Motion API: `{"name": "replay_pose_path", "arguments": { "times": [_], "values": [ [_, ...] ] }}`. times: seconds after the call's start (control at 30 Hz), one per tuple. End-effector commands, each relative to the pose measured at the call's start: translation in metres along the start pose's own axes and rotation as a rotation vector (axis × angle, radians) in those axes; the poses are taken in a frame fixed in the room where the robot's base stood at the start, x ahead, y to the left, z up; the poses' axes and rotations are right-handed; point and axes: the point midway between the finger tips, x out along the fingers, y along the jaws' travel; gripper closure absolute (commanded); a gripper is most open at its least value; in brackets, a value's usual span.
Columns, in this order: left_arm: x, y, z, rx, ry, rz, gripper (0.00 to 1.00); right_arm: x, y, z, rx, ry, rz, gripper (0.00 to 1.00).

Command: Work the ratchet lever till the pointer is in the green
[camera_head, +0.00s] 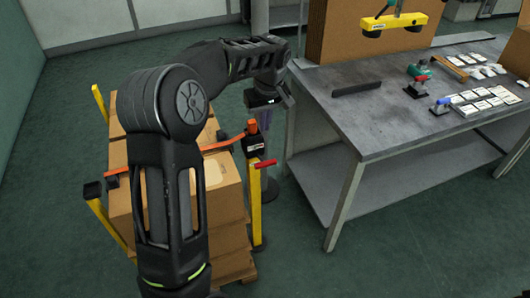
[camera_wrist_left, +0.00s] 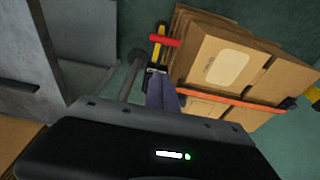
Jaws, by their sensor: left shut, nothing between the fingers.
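A black ratchet (camera_head: 255,146) sits at the top of a yellow post beside the stacked cartons, with an orange upright piece (camera_head: 252,127) on it. A red handle (camera_head: 265,163) sticks out to the right just below; it also shows in the left wrist view (camera_wrist_left: 165,41). An orange strap (camera_head: 218,146) runs from the ratchet across the cartons. My left gripper (camera_head: 266,121) is shut and empty, fingers pointing down just above and beside the ratchet; whether they touch it I cannot tell. I cannot make out a pointer or green band. My right gripper is out of view.
Stacked cartons (camera_head: 222,198) stand on a pallet between yellow posts. A grey workbench (camera_head: 370,120) is close on the right, with a black bar (camera_head: 357,88), tools and small white items on top. Green floor is clear at the left.

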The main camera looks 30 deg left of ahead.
Motion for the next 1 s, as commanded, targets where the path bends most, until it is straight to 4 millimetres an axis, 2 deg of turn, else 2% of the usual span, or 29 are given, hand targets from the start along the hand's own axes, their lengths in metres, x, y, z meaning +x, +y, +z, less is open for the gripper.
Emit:
{"name": "replay_pose_path", "arguments": {
  "times": [0.47, 0.7, 1.0],
  "values": [
    [0.088, -0.001, 0.001, -0.001, -0.004, -0.002, 1.00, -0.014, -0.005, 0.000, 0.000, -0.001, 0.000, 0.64],
    [0.109, 0.000, 0.024, 0.001, -0.001, 0.000, 1.00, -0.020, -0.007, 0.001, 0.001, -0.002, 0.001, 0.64],
    [0.114, 0.000, 0.029, 0.000, 0.000, 0.001, 1.00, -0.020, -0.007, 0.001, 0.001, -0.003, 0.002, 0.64]
  ]
}}
